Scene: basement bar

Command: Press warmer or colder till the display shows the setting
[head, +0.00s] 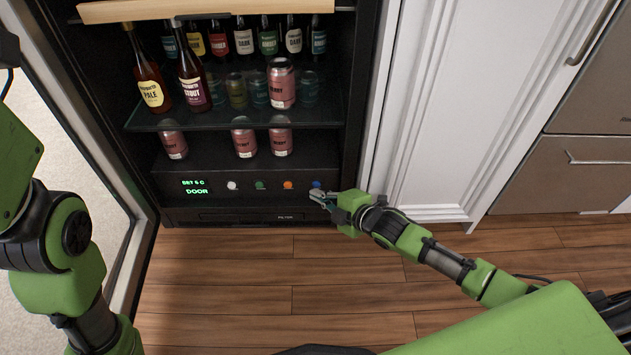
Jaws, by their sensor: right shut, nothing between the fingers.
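The drinks cooler's display (196,187) glows green on the lower panel. Its top line seems to read "SET 5 C", though the letters are small, and the line below reads "DOOR". To its right sit a white button (232,185), a green button (260,185), an orange button (288,185) and a blue button (316,184). No labels for warmer or colder are legible. My right gripper (318,198) is shut and empty, its tips just below the blue button; I cannot tell whether they touch the panel. My left arm shows at the left, but its gripper is out of view.
The cooler door (125,265) stands open at the left. Bottles and cans stand on the glass shelf (240,118), with several cans (244,143) below it. A white cabinet (440,110) and steel drawers (590,172) are at the right. The wooden floor (230,270) in front is clear.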

